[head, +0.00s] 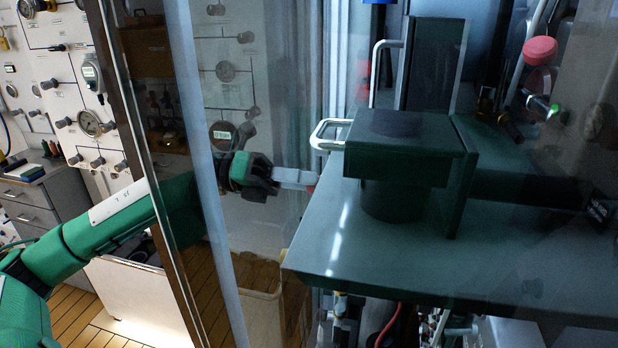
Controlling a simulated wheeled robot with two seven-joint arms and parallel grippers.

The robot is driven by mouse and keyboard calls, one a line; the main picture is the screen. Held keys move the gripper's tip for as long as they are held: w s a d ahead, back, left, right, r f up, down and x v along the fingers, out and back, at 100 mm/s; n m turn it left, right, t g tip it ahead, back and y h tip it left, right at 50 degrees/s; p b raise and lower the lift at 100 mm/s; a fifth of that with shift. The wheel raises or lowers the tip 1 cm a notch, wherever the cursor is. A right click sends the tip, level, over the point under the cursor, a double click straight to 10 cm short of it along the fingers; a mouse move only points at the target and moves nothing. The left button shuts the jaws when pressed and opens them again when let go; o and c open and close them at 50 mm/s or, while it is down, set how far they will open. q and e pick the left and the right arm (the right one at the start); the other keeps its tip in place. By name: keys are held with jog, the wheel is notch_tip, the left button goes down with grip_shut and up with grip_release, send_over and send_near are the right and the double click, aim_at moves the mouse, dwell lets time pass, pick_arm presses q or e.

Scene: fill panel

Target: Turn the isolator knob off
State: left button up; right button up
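I cannot tell for sure which part is the isolator knob. A red round knob (540,50) shows at the upper right, and several small dark knobs sit on the white panel (60,65) at the far left. My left arm comes in from the left, behind a glass pane and its pale post. My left gripper (298,178) points right, its pale fingers close to the left edge of the dark green bench. Whether its fingers are apart is not clear, and the tips are partly hidden. I see nothing held. My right gripper is not in view.
A dark green bench (330,235) fills the right side, carrying a dark box (405,135) with a white handle (325,133). The glass pane's post (205,150) stands in front of my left forearm.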

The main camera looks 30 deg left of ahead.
pick_arm(q)
jog(key=shift+n+p, duration=2.1)
jog(key=shift+n, duration=2.3)
jog(key=shift+w, duration=0.1)
jog(key=o, duration=1)
jog(key=shift+c, duration=0.2)
